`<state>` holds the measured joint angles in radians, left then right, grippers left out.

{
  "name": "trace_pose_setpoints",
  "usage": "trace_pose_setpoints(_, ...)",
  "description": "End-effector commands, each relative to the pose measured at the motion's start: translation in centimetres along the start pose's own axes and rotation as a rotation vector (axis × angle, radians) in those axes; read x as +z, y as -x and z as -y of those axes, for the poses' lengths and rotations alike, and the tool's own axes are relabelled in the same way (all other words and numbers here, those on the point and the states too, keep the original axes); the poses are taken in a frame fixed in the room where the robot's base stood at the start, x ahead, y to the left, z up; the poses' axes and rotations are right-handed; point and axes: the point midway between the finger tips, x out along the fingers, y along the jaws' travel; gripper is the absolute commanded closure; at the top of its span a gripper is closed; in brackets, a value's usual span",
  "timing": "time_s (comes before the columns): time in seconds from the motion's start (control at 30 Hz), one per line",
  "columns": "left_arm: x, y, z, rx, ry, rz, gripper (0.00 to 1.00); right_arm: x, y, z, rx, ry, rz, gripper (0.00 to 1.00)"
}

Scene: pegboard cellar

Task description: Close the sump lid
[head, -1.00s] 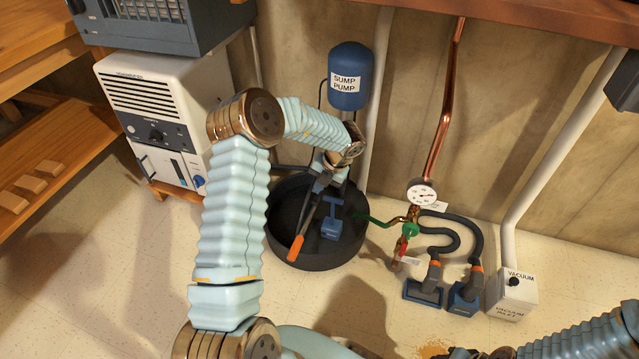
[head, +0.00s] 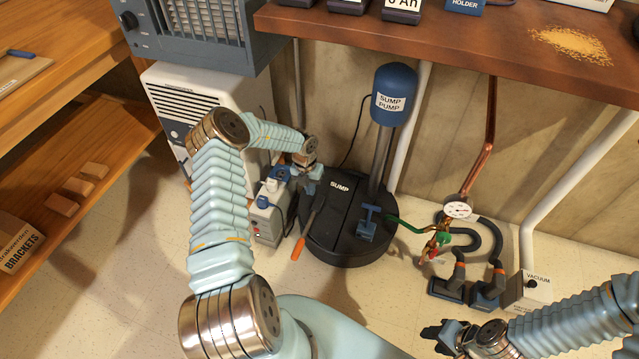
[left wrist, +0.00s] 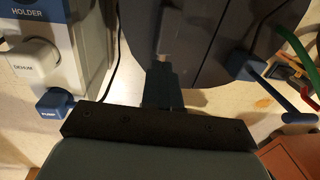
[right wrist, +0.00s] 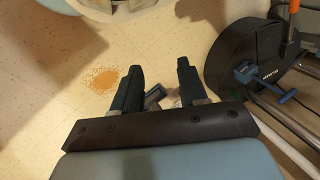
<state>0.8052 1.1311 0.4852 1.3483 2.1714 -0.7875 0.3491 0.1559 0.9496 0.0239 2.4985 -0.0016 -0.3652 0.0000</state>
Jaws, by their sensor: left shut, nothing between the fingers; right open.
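The round black sump (head: 345,252) stands on the floor below the pump. Its dark lid (head: 338,208), lettered SUMP, lies flat across the top. A lever with an orange grip (head: 298,248) juts from its near left side. A blue T-shaped handle (head: 367,225) stands at its right. My left gripper (head: 308,188) is shut and empty at the lid's left edge; contact cannot be told. In the left wrist view its fingers (left wrist: 162,85) point at the dark lid (left wrist: 210,45). My right gripper (head: 440,335) is open and empty, low and right, well apart from the sump.
The blue sump pump (head: 394,95) rises on a post behind the lid. A white holder box (head: 265,218) with plugs stands close left of the sump. A green hose, copper pipe and gauge (head: 457,209) are at right. A workbench (head: 470,45) overhangs behind.

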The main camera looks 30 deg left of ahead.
Motion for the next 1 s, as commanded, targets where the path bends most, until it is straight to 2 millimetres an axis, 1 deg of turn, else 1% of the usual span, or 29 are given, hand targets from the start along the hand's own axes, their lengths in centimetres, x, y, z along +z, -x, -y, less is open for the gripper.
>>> trace_pose_setpoints(0.03, -0.1, -0.9, -0.8, -0.001, 0.002, -0.001, 1.0, -0.1, -0.5, -0.3, 0.001, -0.001, -0.001, 0.57)
trace_pose_setpoints(0.2, 0.0, -3.0, -3.1, -0.001, 0.003, 0.0, 1.0, -0.2, -1.5, -1.1, 0.007, -0.006, -0.007, 0.57)
trace_pose_setpoints(0.4, 0.0, -5.3, -5.0, -0.001, 0.001, -0.001, 1.0, -0.5, -2.8, -2.0, 0.014, -0.013, -0.015, 0.57)
trace_pose_setpoints(0.7, 0.0, -7.3, -6.4, 0.0, 0.0, 0.0, 1.0, -0.8, -3.9, -3.0, 0.021, -0.019, -0.024, 0.57)
trace_pose_setpoints(1.0, 0.0, -7.8, -6.8, 0.0, -0.001, 0.0, 1.0, -0.9, -4.2, -3.3, 0.023, -0.021, -0.026, 0.57)
